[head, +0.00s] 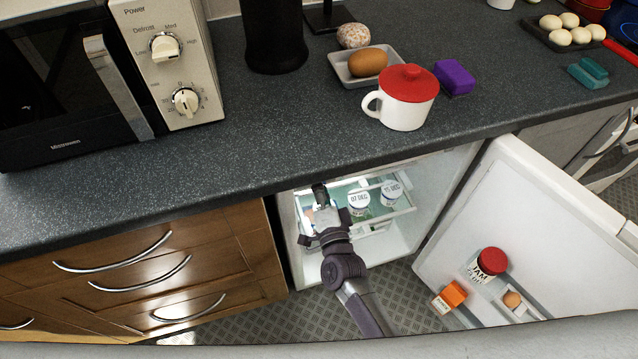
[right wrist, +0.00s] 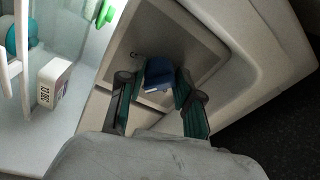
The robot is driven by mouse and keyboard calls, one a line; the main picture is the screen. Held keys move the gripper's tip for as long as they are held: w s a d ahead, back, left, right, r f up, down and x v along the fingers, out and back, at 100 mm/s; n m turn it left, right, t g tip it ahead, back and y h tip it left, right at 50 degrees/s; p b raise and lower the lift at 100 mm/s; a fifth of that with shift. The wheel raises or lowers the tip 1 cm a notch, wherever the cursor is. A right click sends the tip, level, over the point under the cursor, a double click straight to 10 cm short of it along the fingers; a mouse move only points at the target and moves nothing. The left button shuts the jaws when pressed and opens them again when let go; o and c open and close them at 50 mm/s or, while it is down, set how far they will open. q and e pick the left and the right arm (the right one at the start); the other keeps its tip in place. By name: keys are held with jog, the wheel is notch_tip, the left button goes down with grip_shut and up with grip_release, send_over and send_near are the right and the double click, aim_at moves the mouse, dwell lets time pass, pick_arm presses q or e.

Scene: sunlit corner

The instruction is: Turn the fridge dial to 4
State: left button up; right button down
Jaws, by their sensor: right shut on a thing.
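The fridge (head: 392,235) stands open under the counter in the head view. My right arm reaches into it, and my right gripper (head: 320,197) is near the inner left wall. In the right wrist view, the fridge dial (right wrist: 159,88) is a small blue knob on a pale recessed panel (right wrist: 205,47). The fingers of my right gripper (right wrist: 158,77) are on both sides of it, shut on it. The dial's numbers and pointer cannot be made out. In the head view, the gripper hides the dial. My left gripper is in neither view.
Dated tubs (head: 358,201) stand on the fridge shelf; a dated white carton (right wrist: 52,82) shows in the wrist view. The open fridge door (head: 530,215), holding a jam jar (head: 491,261), stands right. Wooden drawers (head: 150,265) are left. The counter (head: 265,125) is above the arm.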

jog(key=shift+f+m, duration=0.1)
jog(key=shift+m, duration=0.6)
jog(key=c, duration=0.8)
grip_release()
jog(key=v, duration=1.2)
